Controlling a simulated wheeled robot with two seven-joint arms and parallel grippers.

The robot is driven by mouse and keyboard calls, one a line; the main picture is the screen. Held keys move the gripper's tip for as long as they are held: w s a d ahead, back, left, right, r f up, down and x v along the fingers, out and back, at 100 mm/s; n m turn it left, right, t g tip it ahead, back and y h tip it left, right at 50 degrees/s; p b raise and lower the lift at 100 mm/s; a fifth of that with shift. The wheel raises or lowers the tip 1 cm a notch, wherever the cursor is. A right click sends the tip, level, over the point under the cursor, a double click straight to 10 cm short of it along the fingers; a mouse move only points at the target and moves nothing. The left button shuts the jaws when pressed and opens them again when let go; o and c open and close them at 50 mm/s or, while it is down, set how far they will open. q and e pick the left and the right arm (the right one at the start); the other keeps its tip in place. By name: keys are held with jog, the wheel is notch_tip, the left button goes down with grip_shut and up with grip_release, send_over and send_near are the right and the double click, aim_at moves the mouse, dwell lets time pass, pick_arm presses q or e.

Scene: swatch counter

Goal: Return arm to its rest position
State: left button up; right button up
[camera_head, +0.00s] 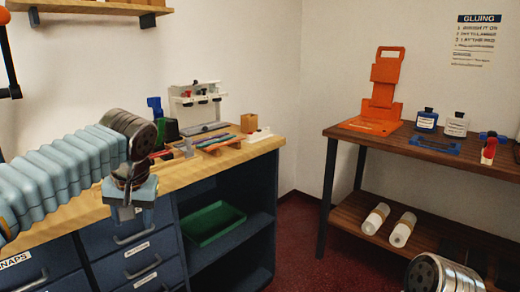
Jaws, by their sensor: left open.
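My left arm (60,180) comes in from the left with a pale blue ribbed sleeve and bends down at a metal wrist joint (132,130). My left gripper (131,213) points down in front of the wooden counter's drawers. It is open, and I see nothing between its fingers. A metal joint of my right arm (442,275) shows at the bottom right edge. My right gripper is out of the picture.
A wooden counter (230,160) with blue drawers and a green tray (213,223) on its shelf is behind my left gripper. Small tools crowd its top. At right, a dark table (375,138) holds an orange stand (380,95) and bottles (427,118). Red floor lies between.

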pick_arm(q)
jog(key=d+f+m+g+h, duration=0.15)
jog(key=d+f, duration=0.25)
jog(key=f, duration=0.7)
jog(key=w+d+f+m+h, duration=0.15)
jog(key=d+f, duration=0.25)
jog(key=f, duration=0.8)
jog(key=s+d+f+g+h, duration=0.15)
jog(key=d+f, duration=0.35)
jog(key=f, duration=0.6)
jog(key=s+d+f+n+h, duration=0.1)
jog(key=s+d+f, duration=0.1)
jog(key=s+f, duration=0.7)
jog(key=s+d+f+n+h, duration=0.1)
jog(key=s+d+f, duration=0.1)
jog(key=s+f, duration=0.7)
jog(key=shift+s+f+n+t+h, duration=0.2)
jog(key=shift+f+n+t+h, duration=0.1)
jog(key=shift+f+t+h, duration=0.15)
jog(key=shift+c, duration=0.4)
